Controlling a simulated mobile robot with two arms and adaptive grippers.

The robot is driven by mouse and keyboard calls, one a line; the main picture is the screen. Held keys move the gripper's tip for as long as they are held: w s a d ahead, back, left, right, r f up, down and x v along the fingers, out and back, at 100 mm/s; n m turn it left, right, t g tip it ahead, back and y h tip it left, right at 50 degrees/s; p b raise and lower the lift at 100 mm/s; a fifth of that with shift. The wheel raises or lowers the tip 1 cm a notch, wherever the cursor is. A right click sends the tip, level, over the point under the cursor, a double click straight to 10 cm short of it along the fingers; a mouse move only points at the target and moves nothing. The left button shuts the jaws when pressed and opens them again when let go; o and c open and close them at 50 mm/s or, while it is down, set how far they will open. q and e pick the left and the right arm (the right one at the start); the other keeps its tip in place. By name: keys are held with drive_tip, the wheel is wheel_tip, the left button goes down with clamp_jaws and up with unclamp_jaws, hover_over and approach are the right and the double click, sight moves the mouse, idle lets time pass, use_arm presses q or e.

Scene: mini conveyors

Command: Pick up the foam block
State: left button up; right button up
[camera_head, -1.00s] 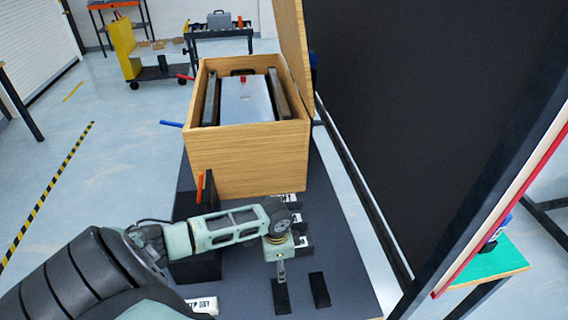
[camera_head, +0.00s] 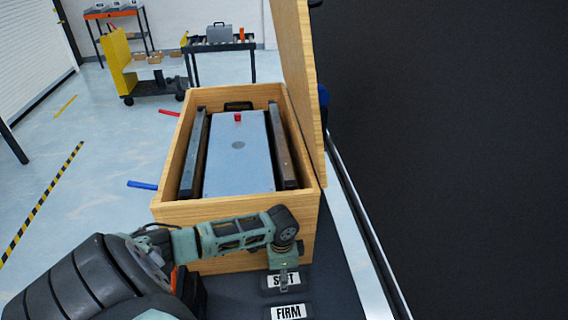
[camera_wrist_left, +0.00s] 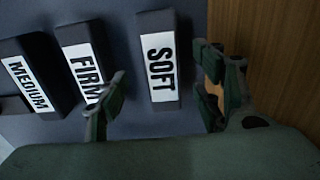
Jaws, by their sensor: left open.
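Dark blocks with white labels lie on the dark table. The SOFT block (camera_wrist_left: 158,68) is nearest the wooden box, with the FIRM block (camera_wrist_left: 84,70) and the MEDIUM block (camera_wrist_left: 28,82) beside it in the left wrist view. The head view also shows the SOFT block (camera_head: 270,283) and the FIRM block (camera_head: 288,312). I cannot tell which is foam. My left gripper (camera_head: 284,276) is open above the SOFT block; in the left wrist view its fingers (camera_wrist_left: 160,80) lie either side of that block, with nothing held. My right gripper is out of view.
An open wooden box (camera_head: 310,200) holding a grey case (camera_head: 238,165) stands just beyond the gripper, its lid (camera_head: 298,70) raised. A large dark panel (camera_head: 450,150) fills the right side. A yellow cart (camera_head: 120,65) is far off.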

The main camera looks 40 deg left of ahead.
use_arm(q)
drive_tip(key=shift+f, duration=0.4)
drive_tip(key=f, duration=0.4)
drive_tip(key=shift+w+d+f, duration=0.1)
drive_tip(key=shift+w, duration=0.25)
drive_tip(key=shift+f, duration=0.2)
drive_tip(key=c, duration=1.3)
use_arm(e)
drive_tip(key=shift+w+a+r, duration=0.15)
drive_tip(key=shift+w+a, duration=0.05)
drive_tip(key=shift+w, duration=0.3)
use_arm(q)
drive_tip(key=shift+o, duration=0.2)
